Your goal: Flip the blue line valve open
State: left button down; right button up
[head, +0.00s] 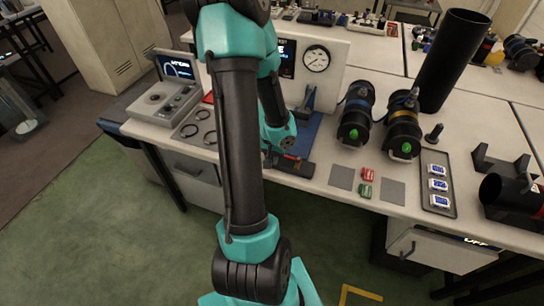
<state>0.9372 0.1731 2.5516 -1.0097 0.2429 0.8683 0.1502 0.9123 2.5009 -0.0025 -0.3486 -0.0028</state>
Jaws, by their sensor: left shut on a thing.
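My left arm crosses the middle of the head view, and its teal wrist bends down to my left gripper (288,163) at the front of the bench. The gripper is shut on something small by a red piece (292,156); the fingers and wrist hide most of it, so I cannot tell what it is. A blue-grey upright part (308,98) stands behind, before the gauge panel. I cannot tell which part is the blue line valve. A black cylinder with a blue band (355,113) and one with a yellow band (403,125) lie to the right. My right gripper is not in view.
A panel with a round gauge (316,59) stands behind the gripper. A blue mat (309,132) lies under the wrist. Red (368,174) and green (365,191) blocks sit between grey pads. A tray (437,184), a tall black tube (452,60) and a grey console (165,97) are nearby.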

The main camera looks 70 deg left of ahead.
pick_arm(q)
jog(key=c, duration=1.1)
grip_release()
jog(key=shift+r, duration=0.1)
notch_tip(320, 180, up, 17)
jog(key=shift+r, duration=0.15)
